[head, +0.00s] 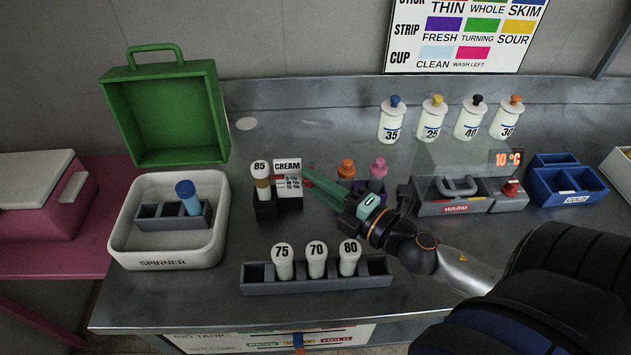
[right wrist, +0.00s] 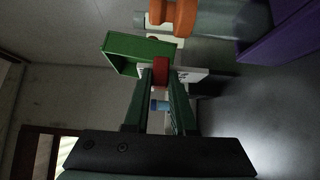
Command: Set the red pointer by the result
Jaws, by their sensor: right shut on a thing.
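The red pointer (right wrist: 161,70) is between the green fingertips of my right gripper (head: 308,178), which is shut on it beside the right edge of the CREAM card (head: 288,166). In the head view the fingers mostly hide the pointer. The card is white with several printed lines, too small to read. A tube with a brown lower part and a white cap marked 85 (head: 261,168) stands in a dark holder just left of the card. My left gripper is not in view.
A rack with vials 75, 70 and 80 (head: 316,288) stands in front. The white spinner (head: 214,252) and green open box (head: 168,120) are at left. Orange and pink stoppered items (head: 379,168) stand just behind my gripper. The warm box (head: 450,207) and blue cold box (head: 585,198) are right.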

